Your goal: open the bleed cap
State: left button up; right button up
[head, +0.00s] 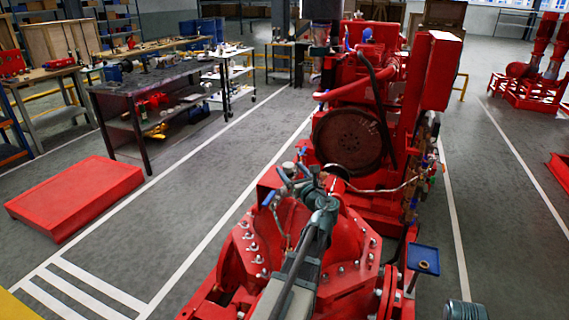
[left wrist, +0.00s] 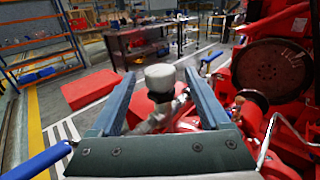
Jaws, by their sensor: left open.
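The bleed cap, a pale grey-white round cap on a dark neck (left wrist: 160,77), stands upright in the left wrist view. It also shows as a small light knob (head: 288,167) above the red pump casing (head: 345,245) in the head view. My left gripper (head: 297,177) is open, and its two blue-grey fingers (left wrist: 159,88) appear on either side of the cap in the left wrist view. I see gaps between cap and fingers there; exact depth is hard to tell. The metal fitting below the cap is partly hidden by the gripper.
Blue valve handles stand close by, one at left (head: 268,198) and one behind (head: 301,151). A large dark flywheel (head: 348,140) and red engine rise behind. A small blue tray (head: 423,254) holds a ring at right.

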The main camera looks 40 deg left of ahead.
pick_arm(q)
jog(key=x, duration=0.5)
jog(key=shift+w+a, duration=0.15)
jog(key=shift+a, duration=0.15)
grip_shut()
